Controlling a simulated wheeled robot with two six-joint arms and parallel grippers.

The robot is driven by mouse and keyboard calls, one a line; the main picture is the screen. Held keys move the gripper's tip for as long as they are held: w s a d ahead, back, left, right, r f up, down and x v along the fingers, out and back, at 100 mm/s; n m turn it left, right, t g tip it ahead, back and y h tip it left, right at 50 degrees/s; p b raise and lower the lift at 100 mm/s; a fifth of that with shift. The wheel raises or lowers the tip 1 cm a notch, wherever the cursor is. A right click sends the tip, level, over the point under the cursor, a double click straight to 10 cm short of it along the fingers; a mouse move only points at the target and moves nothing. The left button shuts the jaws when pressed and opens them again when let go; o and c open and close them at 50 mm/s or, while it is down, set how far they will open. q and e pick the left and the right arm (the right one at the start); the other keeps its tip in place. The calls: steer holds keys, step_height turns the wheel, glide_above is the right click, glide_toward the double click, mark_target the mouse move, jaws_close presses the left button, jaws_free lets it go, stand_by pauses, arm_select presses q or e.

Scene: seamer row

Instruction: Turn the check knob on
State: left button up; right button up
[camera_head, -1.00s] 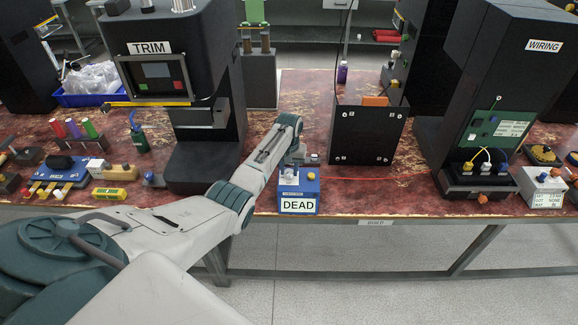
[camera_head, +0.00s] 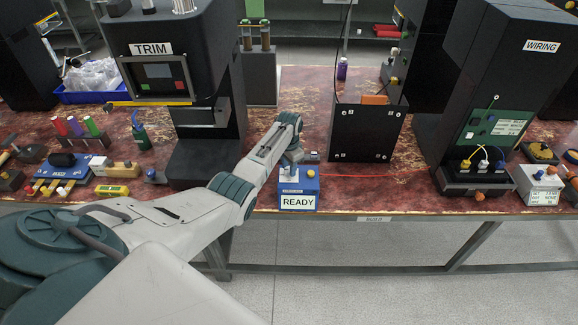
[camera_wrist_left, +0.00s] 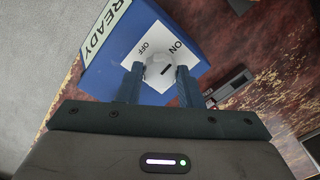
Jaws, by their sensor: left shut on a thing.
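A small blue box (camera_head: 299,187) with a white front label reading READY stands at the front edge of the bench. In the left wrist view, its white top plate (camera_wrist_left: 150,32) is marked OFF and ON. The pale round check knob (camera_wrist_left: 159,68) sits on that plate, with a short dark mark on it near the ON side. My left gripper (camera_wrist_left: 160,76) is shut on the knob, one finger on each side. In the head view my left arm reaches over the box and hides most of the knob. My right gripper is not in view.
A black TRIM machine (camera_head: 205,165) stands to the left of the box. A black panel box (camera_head: 366,133) is behind and right, and the WIRING machine (camera_head: 508,85) is farther right. A red wire (camera_head: 360,175) runs across the bench, which is mostly clear right of the box.

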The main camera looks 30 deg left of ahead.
arm_select(q)
steer(key=shift+m, duration=0.5)
steer(key=o, duration=1)
steer(key=shift+c, duration=0.2)
steer(key=shift+r, duration=0.1)
step_height(320, 180, up, 11)
steer(key=b, duration=0.2)
